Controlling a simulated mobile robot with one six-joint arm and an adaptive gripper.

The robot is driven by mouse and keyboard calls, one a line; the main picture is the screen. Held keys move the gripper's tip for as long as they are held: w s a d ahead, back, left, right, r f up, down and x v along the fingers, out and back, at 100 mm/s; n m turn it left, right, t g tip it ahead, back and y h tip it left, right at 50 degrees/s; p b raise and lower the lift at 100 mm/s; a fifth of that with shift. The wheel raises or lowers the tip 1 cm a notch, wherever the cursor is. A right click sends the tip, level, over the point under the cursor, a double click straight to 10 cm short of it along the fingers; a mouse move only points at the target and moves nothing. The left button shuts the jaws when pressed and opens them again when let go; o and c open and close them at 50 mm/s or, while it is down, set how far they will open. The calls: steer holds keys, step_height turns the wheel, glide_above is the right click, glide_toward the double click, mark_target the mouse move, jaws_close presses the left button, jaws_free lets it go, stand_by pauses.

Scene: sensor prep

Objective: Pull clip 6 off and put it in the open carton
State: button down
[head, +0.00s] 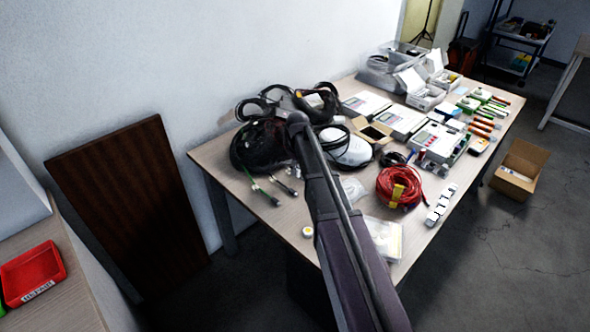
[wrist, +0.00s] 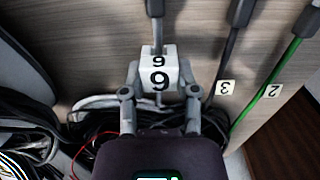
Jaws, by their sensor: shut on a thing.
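In the wrist view, my gripper (wrist: 160,84) is shut on a white clip (wrist: 158,64) with a finger on each side. Its black figure reads as 9 in this picture, which could be a 6 upside down. A grey cable end (wrist: 155,8) runs up from just behind the clip; I cannot tell whether they are still joined. In the head view my arm hides the clip. A small open brown carton (head: 366,140) stands on the table, and a larger open carton (head: 517,168) stands on the floor at right.
Cables tagged 3 (wrist: 226,87) and 2 (wrist: 274,90) lie right of my gripper, with black cable coils below. The table (head: 345,258) also holds a red cable coil (head: 400,188), a white rounded device (head: 345,148) and several boxes. A red bin (head: 32,273) stands far left.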

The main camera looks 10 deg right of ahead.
steer(key=shift+r+p, duration=1.3)
steer(key=shift+r, duration=0.1)
stand_by(0.7)
steer(key=shift+s, duration=0.1)
stand_by(0.4)
